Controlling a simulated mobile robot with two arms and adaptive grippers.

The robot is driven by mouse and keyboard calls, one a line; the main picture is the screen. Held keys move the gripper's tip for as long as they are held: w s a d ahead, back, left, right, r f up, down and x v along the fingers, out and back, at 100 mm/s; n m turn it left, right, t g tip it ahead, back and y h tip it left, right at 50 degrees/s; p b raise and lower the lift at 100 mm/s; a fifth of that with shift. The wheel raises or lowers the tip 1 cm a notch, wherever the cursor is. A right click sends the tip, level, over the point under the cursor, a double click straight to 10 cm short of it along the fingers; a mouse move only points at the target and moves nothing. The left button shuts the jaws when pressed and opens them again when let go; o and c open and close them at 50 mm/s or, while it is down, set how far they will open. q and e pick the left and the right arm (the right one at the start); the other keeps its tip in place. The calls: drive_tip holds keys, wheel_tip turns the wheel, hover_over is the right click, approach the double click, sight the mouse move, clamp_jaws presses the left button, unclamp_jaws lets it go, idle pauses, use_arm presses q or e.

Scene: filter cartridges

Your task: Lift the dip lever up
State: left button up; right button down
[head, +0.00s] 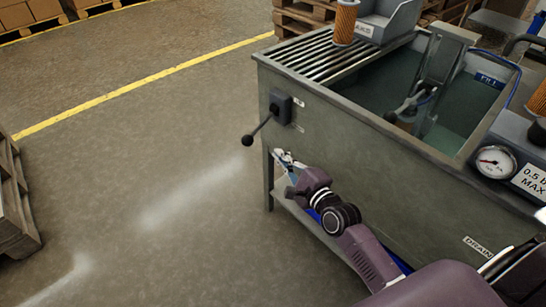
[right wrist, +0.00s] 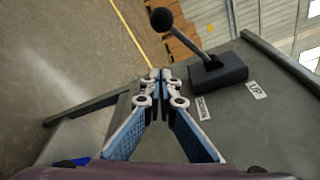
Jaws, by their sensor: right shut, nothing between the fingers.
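The dip lever (head: 262,127) is a thin rod with a black ball knob (head: 247,140), set in a black box (head: 281,106) on the grey tank's side. In the head view it slants down and left from the box. It also shows in the right wrist view, with the knob (right wrist: 161,19) beyond my fingertips and the box (right wrist: 217,76) to their right. My right gripper (head: 279,154) is below the box and right of the knob, apart from the lever. In the right wrist view its fingertips (right wrist: 160,76) meet with nothing between them. My left gripper is out of view.
An "UP" label (right wrist: 258,91) and a second, unreadable label (right wrist: 203,107) are beside the box. The tank (head: 365,155) holds greenish liquid; an orange filter cartridge (head: 345,22) stands on its slatted rack (head: 315,57). Floor left of the lever is clear. A pallet (head: 14,205) is at far left.

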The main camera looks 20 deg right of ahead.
sight(260, 126)
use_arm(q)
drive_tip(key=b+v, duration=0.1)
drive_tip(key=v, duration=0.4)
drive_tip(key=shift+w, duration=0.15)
use_arm(e)
drive_tip(key=w+a, duration=0.4)
drive_tip(key=w, duration=0.2)
drive_tip(key=shift+w+a+r, duration=0.15)
drive_tip(key=shift+w+r, duration=0.1)
drive_tip(key=shift+r, duration=0.2)
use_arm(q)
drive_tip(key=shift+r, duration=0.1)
use_arm(e)
drive_tip(key=shift+w, duration=0.1)
